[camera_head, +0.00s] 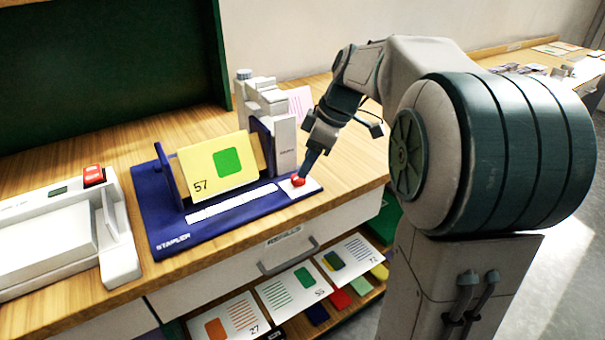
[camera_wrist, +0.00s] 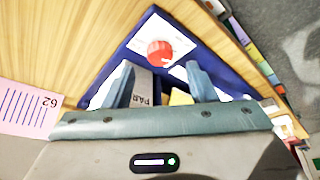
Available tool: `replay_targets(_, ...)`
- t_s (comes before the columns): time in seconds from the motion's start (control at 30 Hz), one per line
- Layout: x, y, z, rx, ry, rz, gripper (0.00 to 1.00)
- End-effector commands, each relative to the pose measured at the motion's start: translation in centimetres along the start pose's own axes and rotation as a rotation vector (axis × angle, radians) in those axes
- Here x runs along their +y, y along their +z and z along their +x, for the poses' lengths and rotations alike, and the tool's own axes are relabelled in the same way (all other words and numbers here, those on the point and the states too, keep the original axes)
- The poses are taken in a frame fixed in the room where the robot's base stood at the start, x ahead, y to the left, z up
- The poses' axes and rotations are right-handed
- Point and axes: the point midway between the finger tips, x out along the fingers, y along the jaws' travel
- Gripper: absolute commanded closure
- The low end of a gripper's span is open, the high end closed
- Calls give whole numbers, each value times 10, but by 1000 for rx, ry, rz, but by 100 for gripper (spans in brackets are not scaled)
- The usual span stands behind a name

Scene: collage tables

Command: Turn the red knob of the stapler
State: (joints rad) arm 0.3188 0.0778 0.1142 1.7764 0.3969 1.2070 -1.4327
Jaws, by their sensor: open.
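The stapler is a dark blue base (camera_head: 225,228) marked STAPLER, with a grey upright body (camera_head: 284,148) at its back right. A yellow card (camera_head: 220,162) numbered 57 with a green square leans on it. The red knob (camera_head: 298,181) sits on a white plate at the base's right corner. The knob also shows in the wrist view (camera_wrist: 160,53), beyond my fingertips. My gripper (camera_head: 308,165) points down just above or beside the knob in the head view. In the wrist view its fingers (camera_wrist: 157,75) are apart with nothing held between them. I cannot tell whether a finger touches the knob.
A white machine (camera_head: 60,235) with a red switch (camera_head: 94,175) stands left of the stapler. A pink card (camera_wrist: 30,108) lies on the table. Below, a drawer (camera_head: 290,245) and a shelf of numbered cards (camera_head: 290,292) face front. Bare wood lies right of the stapler.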

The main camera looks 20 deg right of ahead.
Motion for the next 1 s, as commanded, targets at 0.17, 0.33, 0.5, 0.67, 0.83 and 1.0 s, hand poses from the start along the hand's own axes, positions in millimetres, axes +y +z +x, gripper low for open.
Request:
replay_targets(0.17,-1,0,30,-1,-4,0,48)
replay_targets(0.33,0,0,41,-1,-1,0,48)
replay_targets(0.5,0,0,43,0,0,0,48)
replay_targets(0.67,0,0,43,0,0,0,54)
replay_targets(0.83,0,0,43,0,0,0,93)
replay_targets(1.0,0,0,43,0,2,4,93)
